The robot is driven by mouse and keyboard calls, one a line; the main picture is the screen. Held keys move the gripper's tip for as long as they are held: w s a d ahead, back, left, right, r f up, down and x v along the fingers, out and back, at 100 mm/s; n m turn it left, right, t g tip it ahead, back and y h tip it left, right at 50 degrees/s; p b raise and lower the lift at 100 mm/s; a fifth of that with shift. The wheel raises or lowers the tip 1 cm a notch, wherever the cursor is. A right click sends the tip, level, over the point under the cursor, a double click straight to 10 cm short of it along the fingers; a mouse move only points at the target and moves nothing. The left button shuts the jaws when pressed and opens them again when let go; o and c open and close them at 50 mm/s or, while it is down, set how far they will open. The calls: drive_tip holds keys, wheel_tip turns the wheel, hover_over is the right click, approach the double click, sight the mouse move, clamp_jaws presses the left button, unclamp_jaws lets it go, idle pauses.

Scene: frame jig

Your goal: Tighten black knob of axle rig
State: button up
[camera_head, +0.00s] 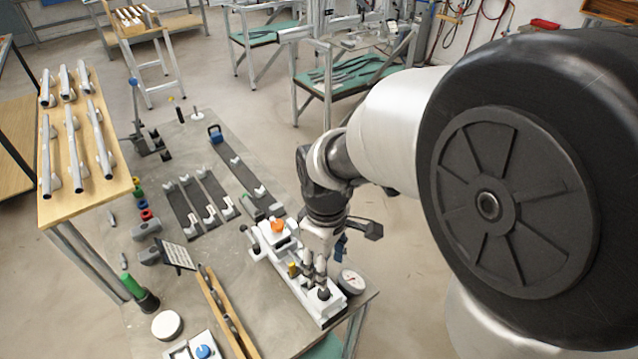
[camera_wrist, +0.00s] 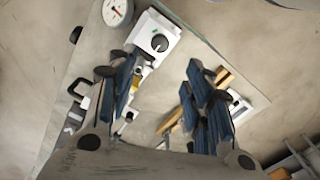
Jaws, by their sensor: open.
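The axle rig (camera_head: 305,292) is a long white fixture near the front right of the table. Its black knob (camera_head: 323,294) sits on the white block at its near end. In the wrist view the black knob (camera_wrist: 159,42) shows as a round cap on a white block, beyond the fingertips and towards the left finger. My gripper (camera_head: 319,274) is over the near part of the rig, close to the knob. In the wrist view my gripper (camera_wrist: 165,75) is open, with two blue-padded fingers apart and nothing held. The left finger hides part of the rig.
A dial gauge (camera_head: 352,281) stands right beside the rig. An orange knob (camera_head: 278,226) is on the rig's far end. Wooden rails (camera_head: 228,315) lie to the left, with a white disc (camera_head: 166,325) further left. Dark rails with white clamps (camera_head: 207,200) lie behind.

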sight(324, 291)
wheel_tip(324, 291, down, 12)
drive_tip(key=b, duration=0.2)
drive_tip(key=shift+r+b, duration=0.25)
drive_tip(key=shift+b, duration=0.15)
drive_tip(key=shift+c, duration=0.2)
drive_tip(key=c, duration=1)
drive_tip(key=shift+c, duration=0.2)
